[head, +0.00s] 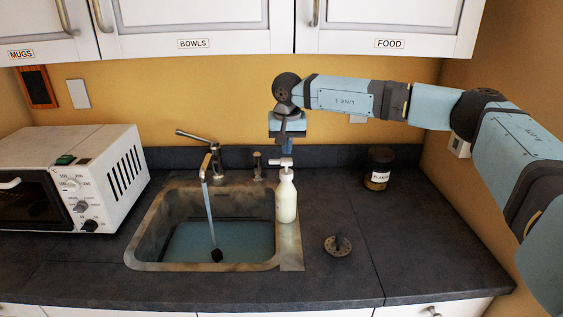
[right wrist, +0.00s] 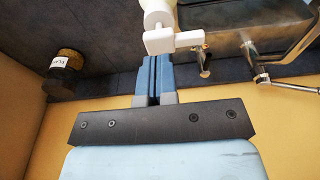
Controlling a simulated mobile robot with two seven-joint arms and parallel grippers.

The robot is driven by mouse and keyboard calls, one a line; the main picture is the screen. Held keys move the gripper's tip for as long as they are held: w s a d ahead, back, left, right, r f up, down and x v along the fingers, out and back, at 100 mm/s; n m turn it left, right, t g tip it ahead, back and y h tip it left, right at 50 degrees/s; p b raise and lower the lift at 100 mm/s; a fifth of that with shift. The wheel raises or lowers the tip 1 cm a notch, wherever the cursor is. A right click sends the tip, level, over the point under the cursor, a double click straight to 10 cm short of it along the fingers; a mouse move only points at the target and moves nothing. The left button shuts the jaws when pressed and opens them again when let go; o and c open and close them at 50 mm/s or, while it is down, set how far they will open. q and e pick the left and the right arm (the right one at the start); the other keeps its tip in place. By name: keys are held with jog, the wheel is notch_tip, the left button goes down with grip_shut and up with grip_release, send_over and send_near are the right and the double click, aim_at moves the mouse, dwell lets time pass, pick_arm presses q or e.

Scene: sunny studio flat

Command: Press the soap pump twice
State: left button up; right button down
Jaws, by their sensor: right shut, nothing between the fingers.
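The white soap pump bottle (head: 286,200) stands upright at the right rim of the sink in the head view. Its white pump head (head: 284,163) is on top, with the spout to the left. My right gripper (head: 288,152) is shut and empty, pointing down just above or behind the pump head. In the right wrist view the shut fingers (right wrist: 158,75) end close to the pump head (right wrist: 174,40). I cannot tell whether they touch it. My left gripper is not in view.
Water runs from the faucet (head: 207,165) into the sink (head: 151,230). A dark jar (head: 378,168) stands at the right and a drain strainer (head: 338,245) lies in front of it. A white microwave (head: 112,150) stands at the left. Cabinets (head: 380,25) hang above.

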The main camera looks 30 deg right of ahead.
aim_at(286, 161)
jog(key=shift+f+b, duration=0.85)
jog(key=shift+f, duration=1.35)
jog(key=shift+r+p, duration=0.6)
jog(key=shift+r, duration=0.2)
notch_tip(286, 161, up, 2)
jog(key=shift+p, duration=0.7)
jog(key=shift+r+p, duration=0.9)
jog(key=shift+r, duration=0.5)
jog(key=shift+r+p, duration=0.85)
jog(key=shift+r, duration=0.5)
jog(key=c, duration=1.8)
grip_release()
